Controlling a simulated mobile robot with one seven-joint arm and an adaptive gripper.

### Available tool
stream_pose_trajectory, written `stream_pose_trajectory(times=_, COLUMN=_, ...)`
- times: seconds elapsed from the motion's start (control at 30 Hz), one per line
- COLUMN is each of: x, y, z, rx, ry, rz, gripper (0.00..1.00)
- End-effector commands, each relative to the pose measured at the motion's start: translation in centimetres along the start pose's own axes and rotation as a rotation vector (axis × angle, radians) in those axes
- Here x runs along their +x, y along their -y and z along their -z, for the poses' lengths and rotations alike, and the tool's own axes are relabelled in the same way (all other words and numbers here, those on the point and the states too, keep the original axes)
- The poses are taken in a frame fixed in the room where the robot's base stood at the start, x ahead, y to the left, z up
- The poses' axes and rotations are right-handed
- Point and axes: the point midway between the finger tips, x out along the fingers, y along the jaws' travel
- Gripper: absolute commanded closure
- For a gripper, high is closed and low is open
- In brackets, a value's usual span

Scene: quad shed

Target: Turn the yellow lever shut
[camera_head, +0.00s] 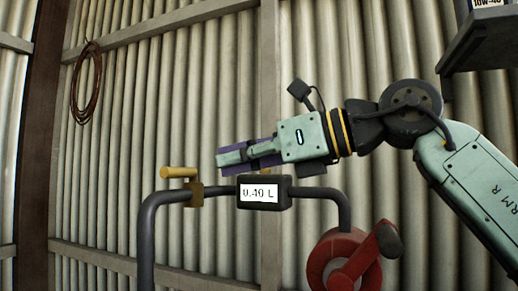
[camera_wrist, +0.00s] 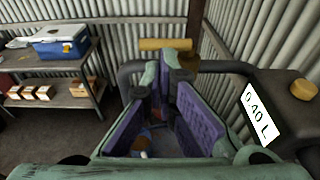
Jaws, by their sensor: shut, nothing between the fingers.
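The yellow lever (camera_head: 178,172) lies roughly level and points left from a brass valve (camera_head: 194,196) on the dark pipe. In the wrist view the lever (camera_wrist: 165,44) shows beyond the fingertips, with the valve partly hidden behind a finger. My gripper (camera_head: 224,158), with purple finger pads, is shut and empty. In the head view it is to the right of the lever and a little higher, with its tips pointing left. It appears apart from the lever. The fingers also show in the middle of the wrist view (camera_wrist: 159,78).
A dark meter box (camera_head: 262,192) reading 0.40 L sits on the pipe just below my gripper. A red reel-like unit (camera_head: 328,262) stands below right. A rope coil (camera_head: 86,85) hangs on the corrugated wall. Shelves with a blue cooler (camera_wrist: 60,41) stand left in the wrist view.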

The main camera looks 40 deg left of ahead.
Motion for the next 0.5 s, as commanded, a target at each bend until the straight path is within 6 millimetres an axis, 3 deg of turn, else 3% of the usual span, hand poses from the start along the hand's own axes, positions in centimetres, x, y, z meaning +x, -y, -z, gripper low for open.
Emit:
stream_pose_trajectory(times=0.2, x=4.3, y=-0.1, z=-0.2, rx=-0.001, ry=-0.001, rz=-0.002, gripper=1.0)
stream_pose_trajectory(times=0.5, x=6.9, y=0.0, z=-0.1, rx=0.0, ry=0.001, rz=0.001, gripper=1.0)
